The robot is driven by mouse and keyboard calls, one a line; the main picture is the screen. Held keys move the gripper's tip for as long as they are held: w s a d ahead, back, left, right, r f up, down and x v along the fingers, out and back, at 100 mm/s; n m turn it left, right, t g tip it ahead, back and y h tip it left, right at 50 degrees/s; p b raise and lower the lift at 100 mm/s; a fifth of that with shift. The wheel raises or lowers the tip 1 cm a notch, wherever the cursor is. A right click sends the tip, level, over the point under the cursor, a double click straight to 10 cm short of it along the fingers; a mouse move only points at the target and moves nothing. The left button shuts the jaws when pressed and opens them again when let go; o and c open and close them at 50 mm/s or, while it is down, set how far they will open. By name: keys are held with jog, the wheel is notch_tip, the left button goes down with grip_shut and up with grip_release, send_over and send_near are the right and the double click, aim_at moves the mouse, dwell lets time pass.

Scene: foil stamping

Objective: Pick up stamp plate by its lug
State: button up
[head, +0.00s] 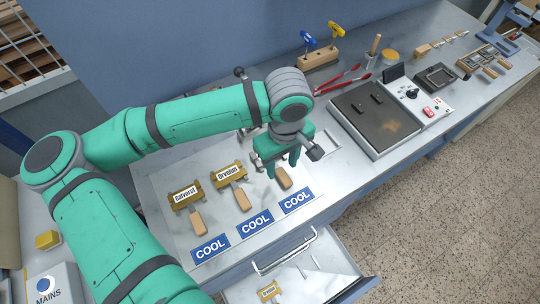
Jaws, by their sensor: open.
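Three brass-coloured stamp plates with wooden lugs are in a row on a pale sheet in the head view. The left plate (185,195) reads roughly "Galvorst" and has a lug (198,223). The middle plate (229,175) reads roughly "Orvelian" and has a lug (242,200). The right one shows only its wooden lug (284,181); my gripper hides its plate. My gripper (282,171) is open, pointing down over that right lug. I cannot tell whether its fingers touch the lug or how high they are. Another small brass plate (268,291) lies in the open drawer.
Blue COOL labels (255,222) lie in front of the plates. The drawer (345,292) stands open below the bench front. A dark hotplate (373,118), red tongs (340,80) and a wooden tool block (318,59) are to the right. A MAINS box (58,285) is lower left.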

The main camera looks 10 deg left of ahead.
jog(key=shift+f, duration=1.4)
jog(key=shift+c, duration=0.7)
grip_shut()
jog(key=shift+r, duration=0.15)
